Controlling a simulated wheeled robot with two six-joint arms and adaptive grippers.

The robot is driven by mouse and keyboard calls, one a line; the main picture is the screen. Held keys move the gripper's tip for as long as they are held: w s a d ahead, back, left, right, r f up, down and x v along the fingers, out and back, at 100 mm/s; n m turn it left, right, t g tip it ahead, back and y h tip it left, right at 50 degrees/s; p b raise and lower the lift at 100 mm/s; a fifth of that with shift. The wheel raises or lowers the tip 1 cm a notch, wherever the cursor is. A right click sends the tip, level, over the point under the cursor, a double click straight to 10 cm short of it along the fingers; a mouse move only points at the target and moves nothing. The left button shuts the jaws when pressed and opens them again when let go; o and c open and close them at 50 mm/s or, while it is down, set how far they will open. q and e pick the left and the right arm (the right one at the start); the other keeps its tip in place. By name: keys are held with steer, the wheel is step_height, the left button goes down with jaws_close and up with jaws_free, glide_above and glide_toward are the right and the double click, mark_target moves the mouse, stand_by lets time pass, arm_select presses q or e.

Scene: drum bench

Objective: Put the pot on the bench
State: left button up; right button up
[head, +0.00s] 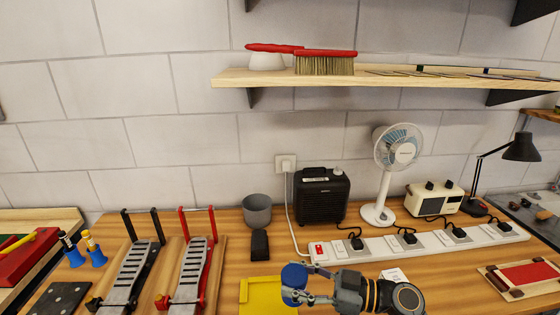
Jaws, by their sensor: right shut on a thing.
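A small blue pot (293,274), round and cylinder-like, is held by my right gripper (306,290) near the front middle of the picture. The fingers are shut on its right side and hide part of it. The pot shows in front of a yellow tray-like piece; whether it touches anything below I cannot tell. The wooden bench (225,270) spans the picture below the wall. My left gripper is not in view.
A grey pot-like container (257,212), a black box (259,245), a black heater (322,200) and a white fan (380,210) stand behind. The yellow piece (262,297) and a white power strip (420,243) lie near the gripper. Two pedals (190,270) stand left.

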mark_target(288, 283)
steer(key=w+d+f+m+t+h, duration=0.2)
steer(key=w+f+m+t+h, duration=0.25)
steer(key=m+t, duration=0.2)
steer(key=d+f+m+t+h, duration=0.6)
steer(key=d+m+h, duration=0.2)
steer(key=d+h, duration=0.4)
steer(key=shift+w, duration=0.2)
steer(key=shift+a+r+h, duration=0.1)
steer(key=shift+a+h, duration=0.05)
steer(key=shift+h, duration=0.1)
steer(key=s+a+r+n+g+y, duration=0.2)
steer(key=a+r+n+g+y, duration=0.1)
steer(key=a+n+y, duration=0.1)
steer(key=s+a+r+n+g+y, duration=0.2)
steer(key=a+r+n+g+y, duration=0.1)
steer(key=a+y, duration=0.3)
steer(key=s+a+r+n+g+y, duration=0.3)
steer(key=a+r+n+y, duration=0.2)
steer(key=a, duration=0.1)
steer(key=shift+r+y, duration=0.2)
steer(key=shift+y, duration=0.1)
steer(key=n+g, duration=0.1)
steer(key=g, duration=0.1)
steer(key=s+d+n+g+y, duration=0.1)
steer(key=n+g, duration=0.1)
steer(key=g, duration=0.1)
steer(key=d+n+g+y, duration=0.1)
steer(key=n+g, duration=0.1)
steer(key=shift+s+d+r+g, duration=0.15)
steer(key=shift+d+g, duration=0.1)
